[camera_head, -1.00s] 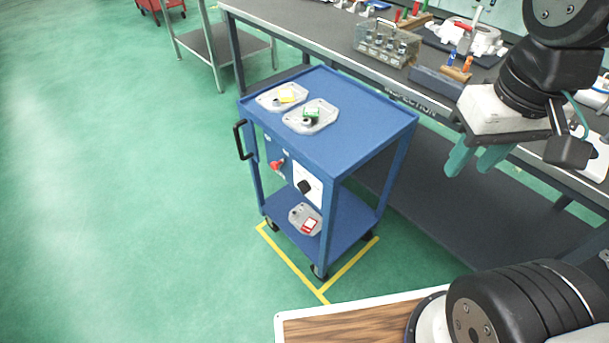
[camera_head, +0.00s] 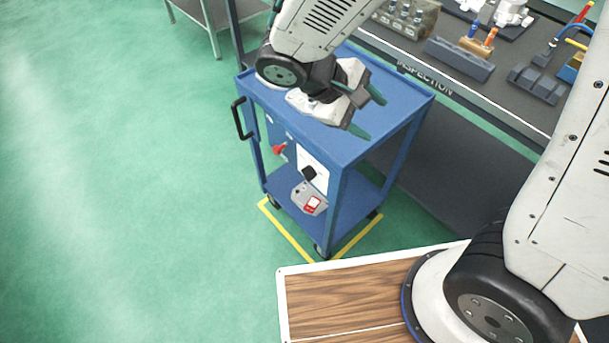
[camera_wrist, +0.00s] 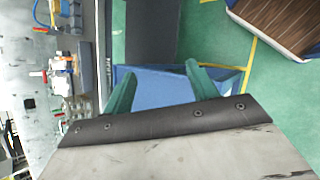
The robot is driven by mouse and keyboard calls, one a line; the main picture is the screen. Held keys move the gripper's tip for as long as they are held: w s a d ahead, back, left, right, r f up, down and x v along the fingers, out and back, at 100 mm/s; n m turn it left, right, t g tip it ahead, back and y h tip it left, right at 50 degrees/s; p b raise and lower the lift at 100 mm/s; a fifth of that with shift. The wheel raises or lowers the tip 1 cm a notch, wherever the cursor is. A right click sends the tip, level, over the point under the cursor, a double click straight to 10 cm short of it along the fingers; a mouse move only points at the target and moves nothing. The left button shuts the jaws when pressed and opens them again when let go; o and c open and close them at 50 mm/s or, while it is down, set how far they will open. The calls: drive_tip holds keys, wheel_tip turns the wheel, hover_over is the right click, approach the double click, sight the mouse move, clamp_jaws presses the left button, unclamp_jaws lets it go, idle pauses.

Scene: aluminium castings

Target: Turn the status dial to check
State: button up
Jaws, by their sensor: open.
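A black dial (camera_head: 309,172) sits on a white plate (camera_head: 319,180) on the front side of the blue cart (camera_head: 345,145). The dial's markings are too small to read. My gripper (camera_head: 367,112) is open and empty above the cart's top, higher than the dial and to its right. In the wrist view, my green fingers (camera_wrist: 160,75) are spread over the blue cart top (camera_wrist: 160,88); the dial is not seen there.
A red knob (camera_head: 279,149) and a black handle (camera_head: 242,118) are on the cart's side. A casting with a red-and-white tag (camera_head: 312,204) lies on the lower shelf. The inspection bench (camera_head: 460,105) stands behind. Green floor (camera_head: 130,200) at left is clear.

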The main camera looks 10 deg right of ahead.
drive_tip(key=w+a+f+n+t+h, duration=0.2)
drive_tip(key=a+f+n+t, duration=0.25)
drive_tip(key=a+f, duration=0.5)
drive_tip(key=n+t+y, duration=0.1)
drive_tip(key=n+t, duration=0.5)
drive_tip(key=n, duration=0.2)
approach(306, 175)
drive_tip(key=w+d, duration=0.1)
drive_tip(key=shift+g, duration=0.25)
drive_tip(key=x, duration=0.7)
drive_tip(key=shift+w+d+f, duration=0.1)
drive_tip(key=shift+w, duration=0.1)
drive_tip(key=c, duration=1)
